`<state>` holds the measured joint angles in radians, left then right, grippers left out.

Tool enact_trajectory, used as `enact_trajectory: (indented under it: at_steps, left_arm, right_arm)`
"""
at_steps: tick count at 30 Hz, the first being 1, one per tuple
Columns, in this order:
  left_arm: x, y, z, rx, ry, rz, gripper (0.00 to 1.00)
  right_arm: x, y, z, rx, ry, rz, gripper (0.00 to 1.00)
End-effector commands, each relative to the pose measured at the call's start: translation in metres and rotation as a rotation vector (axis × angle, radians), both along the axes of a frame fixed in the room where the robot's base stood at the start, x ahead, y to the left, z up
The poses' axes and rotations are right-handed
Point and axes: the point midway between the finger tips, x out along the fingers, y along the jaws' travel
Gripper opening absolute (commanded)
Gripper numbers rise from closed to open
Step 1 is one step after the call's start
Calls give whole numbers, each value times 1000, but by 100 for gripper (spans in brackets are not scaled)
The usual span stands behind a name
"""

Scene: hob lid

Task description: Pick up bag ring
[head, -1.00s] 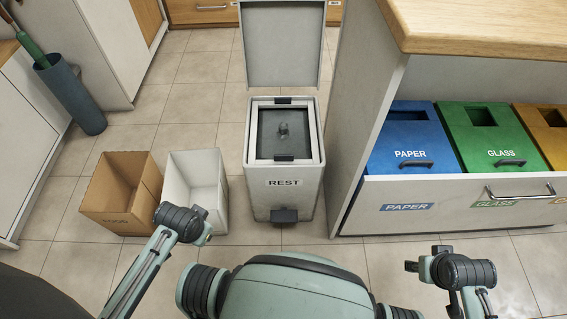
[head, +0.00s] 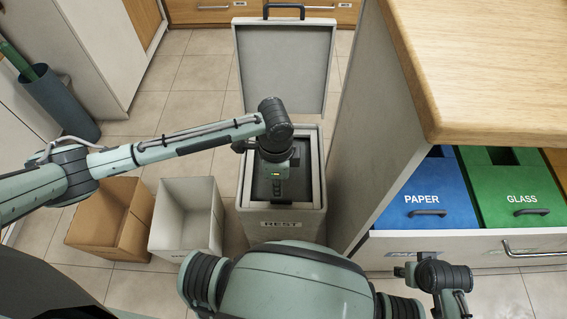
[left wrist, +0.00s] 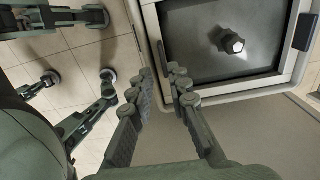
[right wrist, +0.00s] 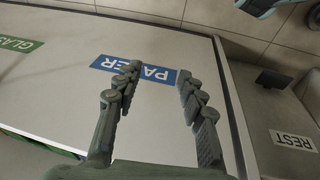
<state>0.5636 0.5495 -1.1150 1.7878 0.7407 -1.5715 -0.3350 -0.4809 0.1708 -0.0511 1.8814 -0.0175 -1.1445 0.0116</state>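The bag ring is a pale rectangular frame (head: 316,170) inside the top of the REST bin (head: 262,222), around a dark surface. In the left wrist view the ring (left wrist: 222,85) surrounds a dark panel with a faceted knob (left wrist: 231,43), and a black tab (left wrist: 304,32) sits on its right side. In the head view my left wrist hides much of the ring. My right gripper (right wrist: 160,72) is open and empty in front of the PAPER drawer.
The bin's lid (head: 283,65) stands raised behind it. A brown box (head: 100,220) and a white box (head: 185,225) stand left of the bin. The wooden-topped counter (head: 480,60) and its drawer with blue (head: 425,190) and green bins are close on the right.

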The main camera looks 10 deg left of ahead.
Motion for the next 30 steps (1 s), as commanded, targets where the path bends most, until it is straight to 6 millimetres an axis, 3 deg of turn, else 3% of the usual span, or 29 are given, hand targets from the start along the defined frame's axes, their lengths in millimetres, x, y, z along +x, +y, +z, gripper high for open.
enact_trajectory:
  at_steps: [15,24,28,30]
  left_arm:
    - [4,-3,-67,-1,-2,1,17]
    - [4,-3,-71,-1,-3,0,17]
    - [4,-3,-71,-1,-3,0,1]
    - [4,-3,-71,-1,-3,0,0]
  right_arm:
    - [3,-1,18,-11,-10,0,40]
    - [4,-1,21,-11,-14,0,40]
    - [3,-1,21,-11,-13,-1,40]
    - [3,-1,21,-11,-13,-1,40]
